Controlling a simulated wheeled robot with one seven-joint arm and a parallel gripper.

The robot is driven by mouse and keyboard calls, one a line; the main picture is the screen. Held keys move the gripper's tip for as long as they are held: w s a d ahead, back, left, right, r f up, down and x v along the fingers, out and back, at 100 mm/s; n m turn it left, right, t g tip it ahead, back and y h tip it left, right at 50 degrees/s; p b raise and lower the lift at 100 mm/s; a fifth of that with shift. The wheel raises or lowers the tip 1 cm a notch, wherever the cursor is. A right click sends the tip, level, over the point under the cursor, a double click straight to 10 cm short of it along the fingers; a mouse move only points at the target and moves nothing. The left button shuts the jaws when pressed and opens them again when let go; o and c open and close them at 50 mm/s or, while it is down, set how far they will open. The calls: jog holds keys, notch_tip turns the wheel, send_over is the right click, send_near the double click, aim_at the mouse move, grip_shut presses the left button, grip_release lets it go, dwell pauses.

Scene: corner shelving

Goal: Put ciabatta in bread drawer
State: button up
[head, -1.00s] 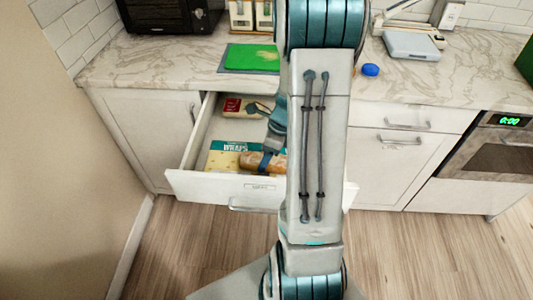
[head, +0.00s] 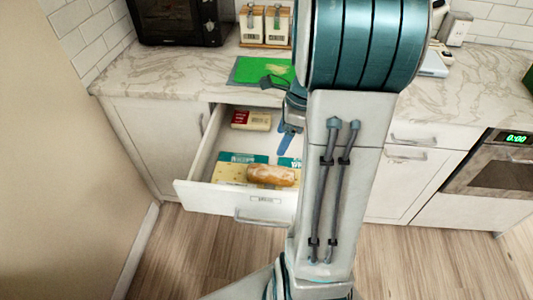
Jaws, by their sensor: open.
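The ciabatta (head: 271,175) is a brown loaf lying inside the open drawer (head: 236,201), near its front, on top of flat yellow and teal packages. My gripper (head: 286,140) is above the back right part of the drawer, apart from the loaf, with a blue finger showing. It is open and holds nothing that I can see. My arm hides the right side of the drawer.
A yellow and red package (head: 250,120) lies at the back of the drawer. A green cutting board (head: 262,71) is on the counter above. A black oven (head: 181,20) and white canisters (head: 265,24) stand behind.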

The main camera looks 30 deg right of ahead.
jog(key=s+a+r+n+t+h, duration=0.1)
jog(key=s+a+r+n, duration=0.2)
jog(key=n, duration=0.9)
jog(key=s+a+r+n+t+h, duration=0.1)
jog(key=s+a+r+n+h, duration=0.1)
jog(key=s+a+n, duration=0.6)
jog(key=a+r+n, duration=0.1)
jog(key=a+n, duration=0.2)
jog(key=n, duration=0.1)
jog(key=shift+a, duration=0.3)
jog(key=shift+r, duration=0.1)
